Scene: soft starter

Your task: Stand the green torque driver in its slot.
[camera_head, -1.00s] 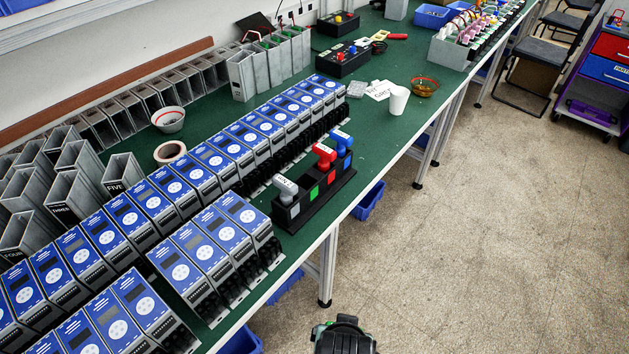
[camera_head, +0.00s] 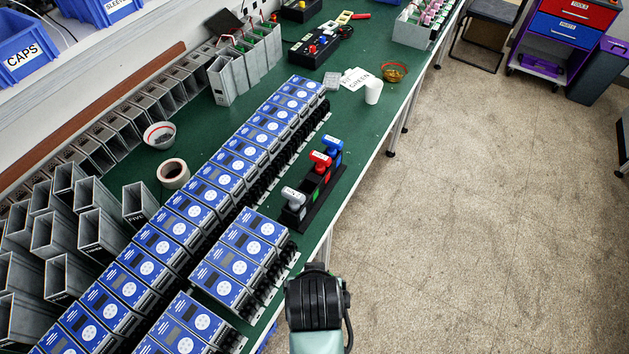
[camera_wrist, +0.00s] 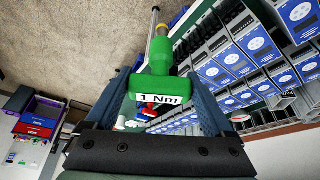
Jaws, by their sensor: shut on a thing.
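The green torque driver (camera_wrist: 155,88), labelled "1 Nm", is between the fingers of my gripper (camera_wrist: 160,80) in the wrist view. The gripper is shut on it, and its silver shaft points away toward the top of the view. In the head view, a black rack (camera_head: 322,198) stands near the bench's front edge. It holds a grey driver (camera_head: 293,197), a red driver (camera_head: 320,160) and a blue driver (camera_head: 334,144). A green-marked slot (camera_head: 316,196) between the grey and red drivers is empty. The gripper and green driver do not show in the head view.
Rows of blue-faced soft starters (camera_head: 230,160) stand left of the rack. A white cup (camera_head: 373,91) and a "GREEN" paper label (camera_head: 357,79) lie beyond it. Open floor (camera_head: 480,220) lies right of the green bench (camera_head: 345,125).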

